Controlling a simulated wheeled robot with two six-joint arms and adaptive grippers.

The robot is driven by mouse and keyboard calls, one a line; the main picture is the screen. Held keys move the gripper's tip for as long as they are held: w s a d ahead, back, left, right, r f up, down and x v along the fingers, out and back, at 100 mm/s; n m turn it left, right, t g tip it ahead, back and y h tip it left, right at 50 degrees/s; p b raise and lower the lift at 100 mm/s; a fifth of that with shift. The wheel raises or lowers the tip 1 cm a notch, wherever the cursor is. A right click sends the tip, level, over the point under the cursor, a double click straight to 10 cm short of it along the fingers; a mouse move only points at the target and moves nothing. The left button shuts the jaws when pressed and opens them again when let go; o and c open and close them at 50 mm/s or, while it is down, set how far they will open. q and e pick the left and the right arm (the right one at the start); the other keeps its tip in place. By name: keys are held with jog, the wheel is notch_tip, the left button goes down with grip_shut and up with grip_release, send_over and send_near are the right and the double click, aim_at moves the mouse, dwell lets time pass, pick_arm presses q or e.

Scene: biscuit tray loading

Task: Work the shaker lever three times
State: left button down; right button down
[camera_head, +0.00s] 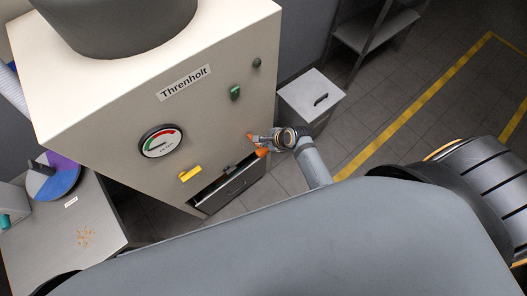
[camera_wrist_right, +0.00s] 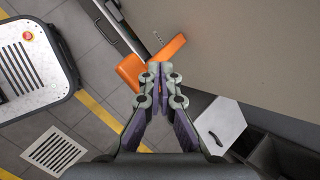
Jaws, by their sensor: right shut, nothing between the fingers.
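An orange lever (camera_head: 261,152) stands out from the front of the cream machine (camera_head: 215,130), low near its right edge. In the right wrist view the orange lever (camera_wrist_right: 166,50) shows as two orange stretches just beyond my fingertips. My right gripper (camera_head: 259,140) is at the lever, shut with nothing between its fingers. In the right wrist view the closed fingertips (camera_wrist_right: 157,72) overlap the lever's middle. I cannot tell whether they touch it. My left gripper is not in view.
The machine's front carries a gauge (camera_head: 161,142), a green switch (camera_head: 235,92), a yellow handle (camera_head: 190,174) and a dark drawer (camera_head: 232,188) low down. A grey bin (camera_head: 311,97) stands right of the machine. A side table (camera_head: 60,238) with crumbs is at the left.

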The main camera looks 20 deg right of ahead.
aim_at(267, 152)
jog(key=shift+s+f, duration=0.1)
jog(key=shift+f, duration=0.55)
jog(key=shift+s+f, duration=0.1)
jog(key=shift+f, duration=0.1)
dwell(0.8)
jog(key=shift+f, duration=0.2)
jog(key=shift+d, duration=0.1)
jog(key=shift+s+d+f+b, duration=0.15)
jog(key=shift+f+b, duration=0.25)
jog(key=shift+f, duration=0.45)
jog(key=shift+s+a+f+b, duration=0.15)
jog(key=shift+f+b, duration=0.25)
jog(key=shift+f, duration=0.4)
jog(key=shift+s+d+f+b, duration=0.2)
jog(key=shift+f+b, duration=0.2)
jog(key=shift+f, duration=0.45)
dwell(1.9)
jog(key=shift+r, duration=0.1)
dwell(0.4)
jog(key=shift+w+a+r+p, duration=0.1)
jog(key=shift+w+r+p, duration=0.1)
jog(key=shift+r+p, duration=0.8)
jog(key=shift+w+a+r+p, duration=0.1)
jog(key=shift+w+r+p, duration=0.1)
jog(key=shift+r+p, duration=0.75)
jog(key=shift+w+a+r+p, duration=0.1)
jog(key=shift+w+r+p, duration=0.1)
jog(key=shift+r+p, duration=0.8)
